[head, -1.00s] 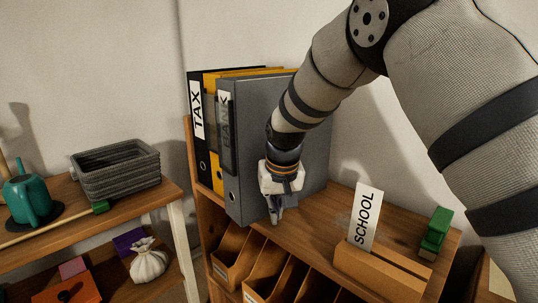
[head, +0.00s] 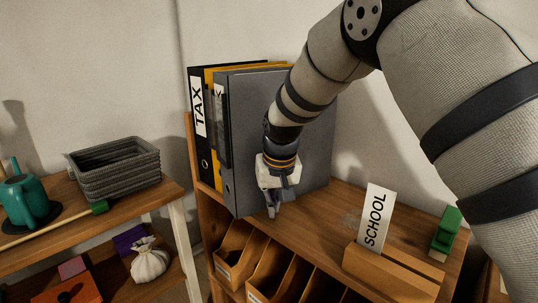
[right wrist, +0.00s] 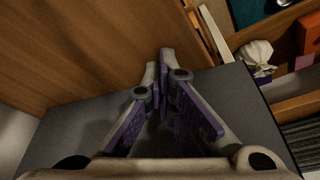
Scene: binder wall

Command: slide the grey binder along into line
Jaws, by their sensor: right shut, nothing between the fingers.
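The grey binder (head: 312,130) stands upright on the shelf top, right of a black binder labelled TAX (head: 198,112) and a yellow binder (head: 216,175). My left gripper is not in view.
A SCHOOL card (head: 375,218) stands in a wooden holder (head: 390,270) to the right, near a green block (head: 446,228). Compartments (head: 270,272) lie below the shelf top. A side table at left holds a grey basket (head: 115,170) and a teal can (head: 25,203).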

